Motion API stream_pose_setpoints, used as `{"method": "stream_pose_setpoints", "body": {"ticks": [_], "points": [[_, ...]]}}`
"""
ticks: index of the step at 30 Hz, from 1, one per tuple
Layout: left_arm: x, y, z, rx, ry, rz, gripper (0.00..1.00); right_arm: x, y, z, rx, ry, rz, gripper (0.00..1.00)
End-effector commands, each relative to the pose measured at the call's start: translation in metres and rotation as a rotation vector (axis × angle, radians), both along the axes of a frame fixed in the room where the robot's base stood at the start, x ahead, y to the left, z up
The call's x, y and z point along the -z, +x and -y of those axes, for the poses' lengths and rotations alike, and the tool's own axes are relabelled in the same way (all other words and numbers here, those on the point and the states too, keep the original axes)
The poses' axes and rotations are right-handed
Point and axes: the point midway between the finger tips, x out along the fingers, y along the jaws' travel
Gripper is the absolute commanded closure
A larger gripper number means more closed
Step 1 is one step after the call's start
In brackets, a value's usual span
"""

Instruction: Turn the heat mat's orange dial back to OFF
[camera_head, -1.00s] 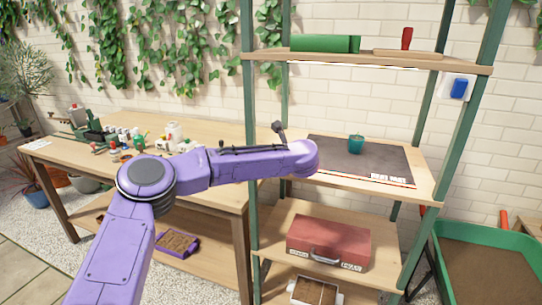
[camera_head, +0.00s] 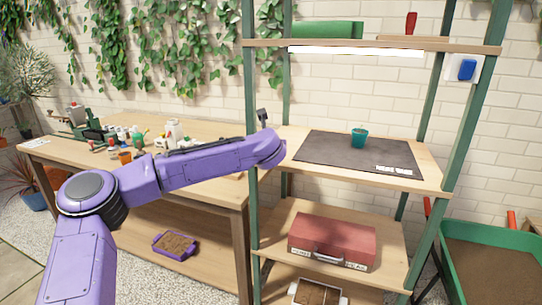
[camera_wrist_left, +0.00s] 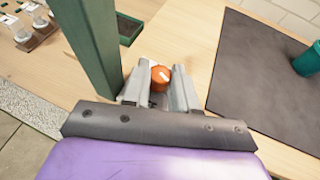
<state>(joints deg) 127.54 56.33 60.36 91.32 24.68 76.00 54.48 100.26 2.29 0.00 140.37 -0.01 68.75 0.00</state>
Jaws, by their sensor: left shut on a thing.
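The heat mat (camera_head: 330,152) lies flat and dark on the middle shelf, with a white label at its front right corner. It also shows in the left wrist view (camera_wrist_left: 255,85). The orange dial (camera_wrist_left: 160,76), with a pale pointer mark, sits at the mat's left side near the green shelf post. My left gripper (camera_wrist_left: 161,82) is shut on the dial, one finger on each side. The dial's lettering is not readable. In the head view my purple left arm hides the dial and the fingers. My right gripper is in neither view.
The green shelf post (camera_wrist_left: 88,45) rises close to the left of my gripper. A lit lamp strip (camera_head: 355,51) hangs under the upper shelf. A red toolbox (camera_head: 332,240) sits on the lower shelf.

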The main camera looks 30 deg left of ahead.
Motion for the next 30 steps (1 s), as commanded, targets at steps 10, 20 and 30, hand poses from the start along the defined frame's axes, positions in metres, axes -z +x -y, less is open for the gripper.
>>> {"method": "stream_pose_setpoints", "body": {"ticks": [10, 20, 30], "points": [[-0.004, -0.002, -0.005, 0.271, -0.003, -0.002, 1.00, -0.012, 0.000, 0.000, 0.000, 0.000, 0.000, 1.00], [-0.002, -0.002, -0.006, 0.412, -0.002, -0.002, 1.00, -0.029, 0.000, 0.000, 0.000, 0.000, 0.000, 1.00], [0.000, -0.002, -0.006, 0.446, 0.000, -0.002, 1.00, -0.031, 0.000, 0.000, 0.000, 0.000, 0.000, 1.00]]}}
